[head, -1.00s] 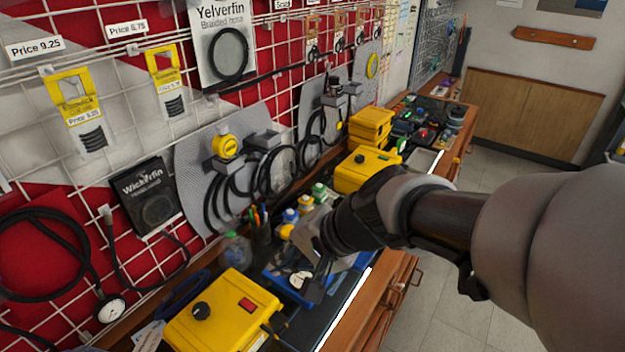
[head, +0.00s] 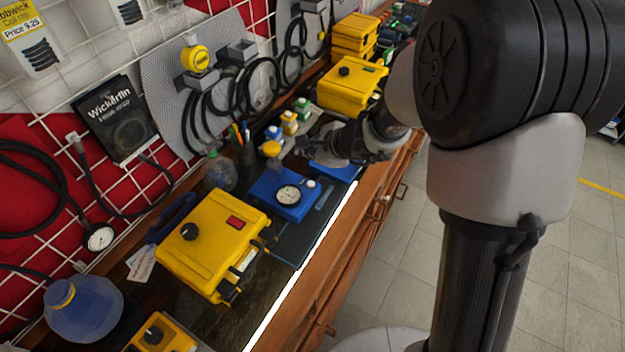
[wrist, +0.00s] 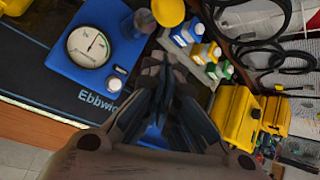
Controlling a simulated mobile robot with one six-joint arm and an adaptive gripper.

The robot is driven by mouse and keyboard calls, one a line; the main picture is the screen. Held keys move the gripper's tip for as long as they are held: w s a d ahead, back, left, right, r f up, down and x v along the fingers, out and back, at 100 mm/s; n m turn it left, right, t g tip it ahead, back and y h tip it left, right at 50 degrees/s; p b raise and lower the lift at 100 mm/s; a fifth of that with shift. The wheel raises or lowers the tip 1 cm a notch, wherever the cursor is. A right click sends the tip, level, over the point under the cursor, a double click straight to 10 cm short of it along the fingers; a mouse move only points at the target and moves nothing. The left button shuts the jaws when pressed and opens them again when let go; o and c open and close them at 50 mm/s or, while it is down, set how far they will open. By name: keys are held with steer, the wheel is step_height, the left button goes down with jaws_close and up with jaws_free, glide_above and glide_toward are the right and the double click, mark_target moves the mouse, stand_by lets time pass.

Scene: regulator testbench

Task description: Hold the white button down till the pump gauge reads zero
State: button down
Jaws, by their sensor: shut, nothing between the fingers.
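The blue pump unit (head: 262,191) lies on the dark bench mat. Its round white gauge (head: 288,194) faces up; it also shows in the wrist view (wrist: 88,47), with a thin needle toward the upper right, but the numbers are too small to read. The small white button (head: 311,184) is beside the gauge, and it shows clear of my fingers in the wrist view (wrist: 114,84). My gripper (wrist: 163,75) is shut and empty. In the wrist view its fingertips are right of the button, apart from it. In the head view my gripper (head: 306,148) is behind the button.
A yellow case (head: 215,245) stands in front of the pump. Small blue, yellow and green-capped items (head: 289,122) stand behind my gripper, with another yellow case (head: 350,88) beyond. A pegboard with coiled hoses (head: 215,100) is on the left. Another blue surface (head: 338,171) shows below my gripper.

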steer(key=b, duration=0.7)
glide_above(309, 185)
step_height(309, 185, down, 8)
steer(key=shift+r, duration=0.15)
steer(key=shift+f+b, duration=0.45)
steer(key=shift+f, duration=0.1)
stand_by(0.7)
steer(key=shift+f+b, duration=0.45)
steer(key=shift+b, duration=0.15)
steer(key=shift+f, duration=0.5)
stand_by(2.1)
steer(key=shift+r, duration=0.1)
stand_by(0.5)
steer(key=shift+r+p, duration=0.65)
steer(key=shift+r, duration=0.25)
